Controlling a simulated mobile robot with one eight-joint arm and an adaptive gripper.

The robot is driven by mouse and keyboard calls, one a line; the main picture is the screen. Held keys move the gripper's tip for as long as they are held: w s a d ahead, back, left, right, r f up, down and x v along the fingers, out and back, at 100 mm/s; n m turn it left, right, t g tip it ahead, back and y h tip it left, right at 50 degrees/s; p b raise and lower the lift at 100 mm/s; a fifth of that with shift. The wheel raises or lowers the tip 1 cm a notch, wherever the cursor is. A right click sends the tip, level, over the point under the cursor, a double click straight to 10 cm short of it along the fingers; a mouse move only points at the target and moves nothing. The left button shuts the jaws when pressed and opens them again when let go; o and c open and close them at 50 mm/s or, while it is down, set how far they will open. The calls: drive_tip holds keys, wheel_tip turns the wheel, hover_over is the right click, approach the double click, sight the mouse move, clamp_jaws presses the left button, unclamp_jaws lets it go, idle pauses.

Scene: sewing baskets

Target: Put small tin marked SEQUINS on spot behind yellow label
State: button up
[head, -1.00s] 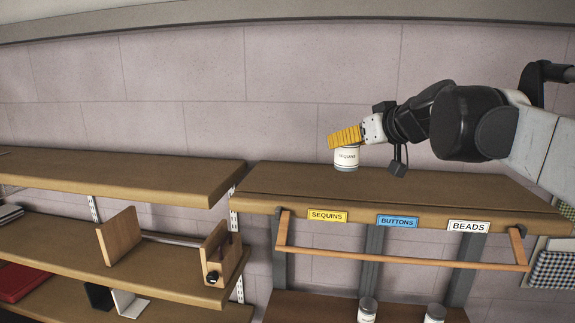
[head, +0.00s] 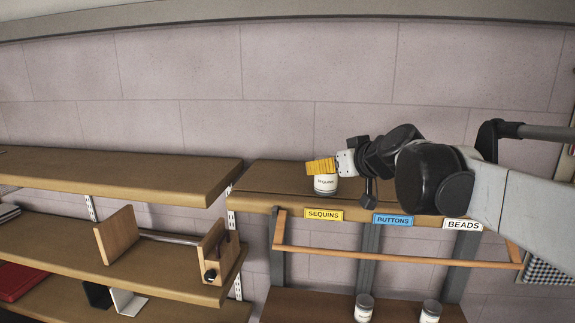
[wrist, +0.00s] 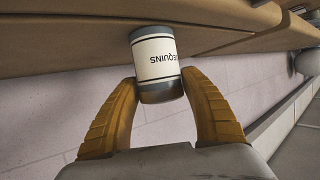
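The small white tin marked SEQUINS (head: 325,184) is upright between the yellow fingers of my gripper (head: 321,167). In the wrist view the tin (wrist: 157,66) appears upside down, with a finger against each side, and my gripper (wrist: 157,78) is closed on it. The tin is over the upper right shelf (head: 270,180), near its front edge, and in line with the yellow SEQUINS label (head: 323,215). I cannot tell whether its base touches the shelf.
A blue BUTTONS label (head: 392,220) and a white BEADS label (head: 462,224) are on the same shelf edge. A wooden rail (head: 390,257) hangs below. Two more tins (head: 363,308) (head: 430,311) stand on the lower shelf. The shelf left of the tin is clear.

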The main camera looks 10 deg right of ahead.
drive_tip(key=shift+o, duration=1)
drive_tip(key=shift+r, duration=0.25)
drive_tip(key=v, duration=1.1)
drive_tip(key=s+a+f+m+g+h, duration=0.1)
drive_tip(key=s+f+g, duration=0.1)
drive_tip(key=s+f, duration=0.4)
drive_tip(key=s+f+m+g+h, duration=0.1)
drive_tip(key=s+f, duration=0.6)
drive_tip(key=f, duration=0.7)
drive_tip(key=s+a+f+m+g+h, duration=0.1)
drive_tip(key=s+f+g, duration=0.1)
drive_tip(key=s+f, duration=0.5)
wheel_tip(320, 180, down, 3)
drive_tip(key=shift+a+r+g+h+b, duration=0.1)
drive_tip(key=shift+a+g+h+b, duration=0.2)
drive_tip(key=shift+g+b, duration=0.15)
